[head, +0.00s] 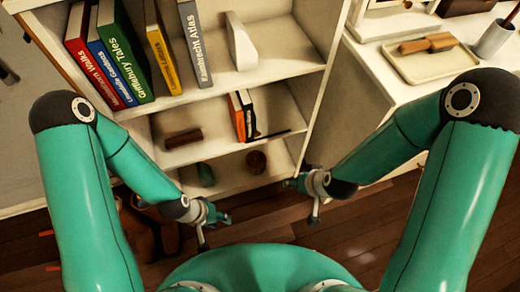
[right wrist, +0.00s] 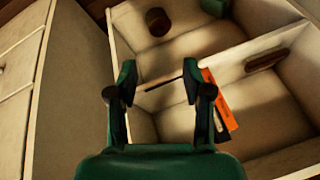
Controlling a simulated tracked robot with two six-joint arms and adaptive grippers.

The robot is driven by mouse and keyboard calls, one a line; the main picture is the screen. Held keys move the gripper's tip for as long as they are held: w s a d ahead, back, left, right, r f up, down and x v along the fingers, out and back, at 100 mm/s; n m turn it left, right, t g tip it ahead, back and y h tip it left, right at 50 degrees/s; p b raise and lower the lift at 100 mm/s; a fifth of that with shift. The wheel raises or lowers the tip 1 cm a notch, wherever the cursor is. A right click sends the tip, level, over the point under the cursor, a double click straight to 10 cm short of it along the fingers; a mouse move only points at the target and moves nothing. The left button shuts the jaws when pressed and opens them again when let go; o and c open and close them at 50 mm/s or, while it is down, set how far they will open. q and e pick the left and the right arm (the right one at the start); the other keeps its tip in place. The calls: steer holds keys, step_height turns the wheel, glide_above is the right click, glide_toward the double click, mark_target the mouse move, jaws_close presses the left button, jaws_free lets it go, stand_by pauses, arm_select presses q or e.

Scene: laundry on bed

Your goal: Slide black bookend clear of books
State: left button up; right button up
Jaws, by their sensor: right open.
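On the middle shelf of the white bookcase, an orange book (head: 236,116) stands with a dark upright piece (head: 248,112) beside it. A thin black flat strip (head: 273,134) reaches right from their foot; it looks like the black bookend's base, but I cannot tell the dark upright from a book. In the right wrist view the strip (right wrist: 160,84) shows between the fingers, left of the orange book (right wrist: 218,98). My right gripper (head: 302,200) is open and empty, in front of and apart from the shelf; its fingers also show in the wrist view (right wrist: 158,80). My left gripper (head: 214,228) is open and empty, low in front of the bookcase.
The top shelf holds several books (head: 118,50) and a white bookend (head: 240,42). A brown object (head: 184,138) lies left on the middle shelf. The lower shelf holds a dark round object (head: 256,162) and a greenish one (head: 206,174). A white cabinet (head: 375,120) stands right.

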steer(key=w+a+f+n+t+b, duration=0.2)
steer(key=w+a+f+t+b, duration=0.3)
steer(key=b, duration=0.8)
steer(key=n+t+y+b, duration=0.15)
steer(key=t+b, duration=0.25)
steer(key=b, duration=0.6)
glide_toward(258, 136)
steer(key=b+x, duration=0.1)
steer(key=x, duration=0.5)
steer(key=shift+w+a+f, duration=0.1)
steer(key=shift+w+a, duration=0.05)
steer(key=shift+w, duration=0.25)
steer(key=shift+w+a+f, duration=0.15)
steer(key=shift+w+a, duration=0.05)
steer(key=shift+w, duration=0.4)
steer(key=shift+c, duration=0.3)
jaws_close()
